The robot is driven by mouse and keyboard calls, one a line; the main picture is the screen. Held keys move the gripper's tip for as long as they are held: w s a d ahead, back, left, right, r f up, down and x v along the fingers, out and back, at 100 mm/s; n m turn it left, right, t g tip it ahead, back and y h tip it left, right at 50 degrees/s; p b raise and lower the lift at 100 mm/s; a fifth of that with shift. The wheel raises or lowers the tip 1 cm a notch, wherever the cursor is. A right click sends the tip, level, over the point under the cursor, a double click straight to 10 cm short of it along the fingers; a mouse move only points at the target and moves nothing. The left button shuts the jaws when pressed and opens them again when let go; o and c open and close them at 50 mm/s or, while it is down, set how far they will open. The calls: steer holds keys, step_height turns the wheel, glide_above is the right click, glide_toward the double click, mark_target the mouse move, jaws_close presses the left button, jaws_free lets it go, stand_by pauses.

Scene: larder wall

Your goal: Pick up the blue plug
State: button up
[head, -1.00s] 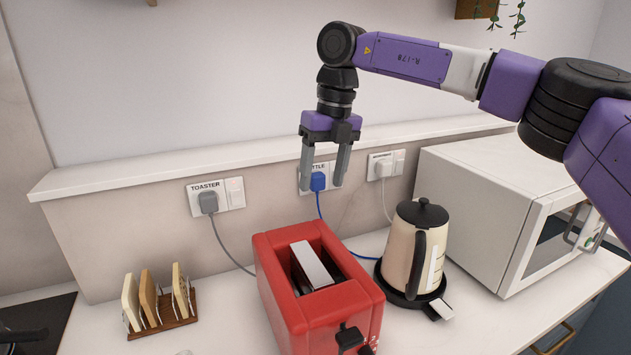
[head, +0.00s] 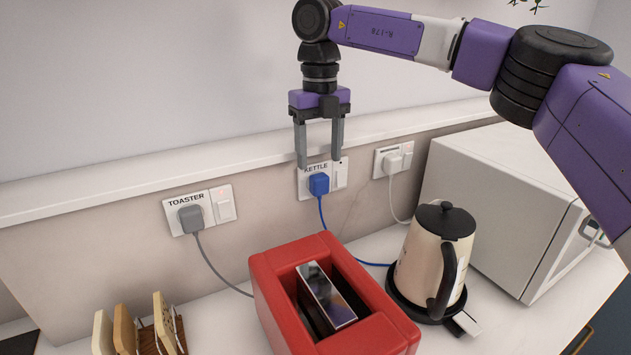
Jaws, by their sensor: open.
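The blue plug (head: 319,184) sits in the wall socket labelled KETTLE (head: 304,184), with a blue cord (head: 322,212) hanging from it. My gripper (head: 319,164) points downward, its two fingers apart and nothing between them. In the picture its fingertips are just above the plug, one over each side. I cannot tell how far the fingers stand out from the wall.
A grey plug (head: 191,219) is in the TOASTER socket at left, and a white plug (head: 393,163) is at right. A red toaster (head: 385,318), a cream kettle (head: 420,257), a microwave (head: 500,190) and a toast rack (head: 147,338) stand on the counter. A ledge (head: 100,187) runs above the sockets.

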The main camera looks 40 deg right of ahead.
mark_target(321, 177)
step_height(321, 177, down, 7)
steer(key=shift+s+d+f+p, duration=0.15)
steer(key=shift+p, duration=0.65)
jaws_close()
